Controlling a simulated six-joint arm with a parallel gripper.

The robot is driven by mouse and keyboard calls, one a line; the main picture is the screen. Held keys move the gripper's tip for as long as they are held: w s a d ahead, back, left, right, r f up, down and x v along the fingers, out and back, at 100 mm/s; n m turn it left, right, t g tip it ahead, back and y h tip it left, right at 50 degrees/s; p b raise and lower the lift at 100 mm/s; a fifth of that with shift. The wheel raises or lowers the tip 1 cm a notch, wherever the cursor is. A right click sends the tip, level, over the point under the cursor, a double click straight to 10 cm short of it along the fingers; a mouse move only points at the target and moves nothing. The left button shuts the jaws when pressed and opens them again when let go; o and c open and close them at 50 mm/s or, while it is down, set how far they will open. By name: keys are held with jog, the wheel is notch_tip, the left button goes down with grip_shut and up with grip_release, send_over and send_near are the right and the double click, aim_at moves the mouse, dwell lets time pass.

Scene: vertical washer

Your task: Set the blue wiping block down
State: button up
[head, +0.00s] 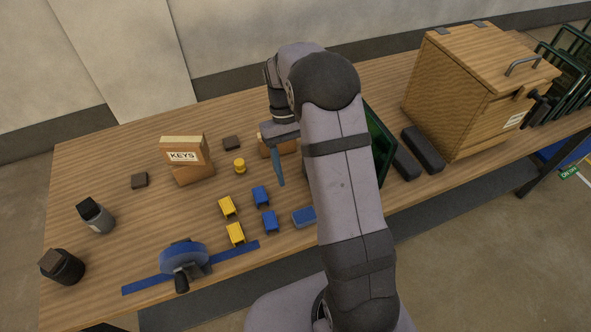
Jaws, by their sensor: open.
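A blue block (304,217) lies on the wooden table just left of my forearm, its right end close to or behind the arm; it looks like the wiping block. My gripper (279,181) points down above the table, up and left of this block in the picture, with clear space between them. I see its blue-grey finger nearly side-on, so the gap between the jaws is hard to see. It is open, and I see nothing held in it. A dark-framed green panel (381,143) stands behind my arm, partly hidden by it.
Several small blue (261,196) and yellow (228,207) blocks lie left of the wiping block. A KEYS box (184,155), a yellow knob-like piece (239,166) and a blue round tool (184,257) are farther left. Dark bars (423,150) and a wooden cabinet (475,90) stand right.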

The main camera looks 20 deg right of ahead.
jog(key=s+a+r+t, duration=0.1)
jog(key=s+a+t, duration=0.1)
jog(key=s, duration=0.6)
jog(key=s+a+r+t, duration=0.1)
jog(key=s+a+t, duration=0.1)
jog(key=s, duration=0.5)
jog(key=shift+s+a+r+t, duration=0.2)
jog(key=shift+s+a+t, duration=0.15)
jog(key=shift+a, duration=0.4)
